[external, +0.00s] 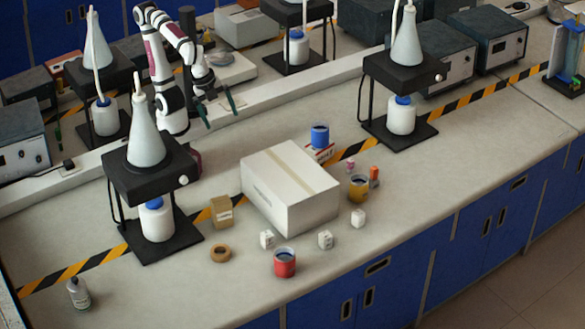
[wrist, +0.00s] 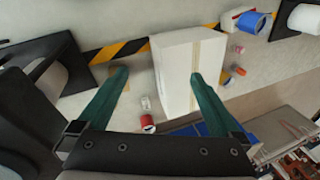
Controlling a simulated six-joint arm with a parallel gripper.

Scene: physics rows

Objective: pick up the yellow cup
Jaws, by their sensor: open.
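The yellow cup (external: 358,188) stands upright on the bench just right of the large white box in the external view, beside a small orange bottle (external: 374,175). My gripper (external: 219,110) is up and behind the box, at the back of the bench, well away from the cup. In the wrist view its two green fingers (wrist: 159,75) are wide apart with nothing held between them.
The large white box (external: 290,187) lies between my gripper and the cup. A blue cup (external: 320,135), a red cup (external: 285,262), a tape roll (external: 220,253) and several white cubes surround it. Black stands with flasks (external: 145,145) rise at left and right (external: 405,75).

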